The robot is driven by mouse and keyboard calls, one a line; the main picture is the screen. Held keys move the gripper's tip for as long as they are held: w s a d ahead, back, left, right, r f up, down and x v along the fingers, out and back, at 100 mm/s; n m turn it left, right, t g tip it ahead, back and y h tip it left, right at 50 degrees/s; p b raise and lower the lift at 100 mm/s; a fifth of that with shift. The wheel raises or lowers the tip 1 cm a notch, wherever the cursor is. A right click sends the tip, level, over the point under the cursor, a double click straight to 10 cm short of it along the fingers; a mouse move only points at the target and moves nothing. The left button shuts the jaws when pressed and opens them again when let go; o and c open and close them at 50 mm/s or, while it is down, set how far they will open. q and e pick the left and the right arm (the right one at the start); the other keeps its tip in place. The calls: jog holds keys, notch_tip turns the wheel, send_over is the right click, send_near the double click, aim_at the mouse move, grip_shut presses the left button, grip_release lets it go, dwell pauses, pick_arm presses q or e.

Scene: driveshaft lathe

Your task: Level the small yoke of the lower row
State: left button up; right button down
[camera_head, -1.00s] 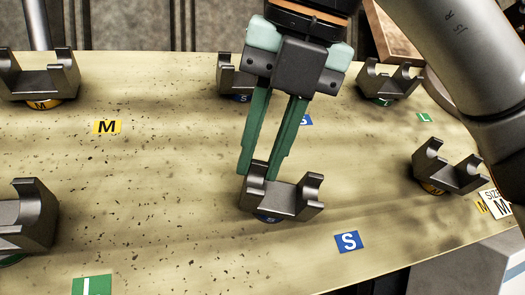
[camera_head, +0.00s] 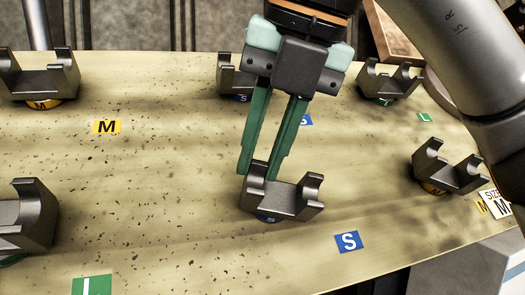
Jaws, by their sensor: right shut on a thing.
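The small yoke of the lower row (camera_head: 290,198) is a dark grey U-shaped block on a blue base marked S, near the lower middle of the board. It looks slightly tilted, its right side lower in the picture. My right gripper (camera_head: 258,172) reaches down from above with long green fingers. It is shut on the yoke's left upright, one finger at each side of it. The fingertips are partly hidden by the yoke. My left gripper is not in view.
Other dark yokes stand around: upper left (camera_head: 38,78), lower left (camera_head: 25,222), upper middle (camera_head: 229,74), upper right (camera_head: 388,78) and right (camera_head: 447,170). The board (camera_head: 150,185) is clear left of the held yoke.

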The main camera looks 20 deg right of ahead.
jog(key=shift+s+r, duration=0.1)
jog(key=shift+r, duration=0.05)
jog(key=n+h, duration=0.1)
jog(key=n, duration=0.1)
jog(key=shift+a+n, duration=0.1)
jog(key=shift+n, duration=0.3)
jog(key=shift+n+h, duration=0.3)
jog(key=shift+n, duration=0.1)
jog(key=shift+n, duration=0.4)
jog(key=shift+n+h, duration=0.3)
dwell(0.3)
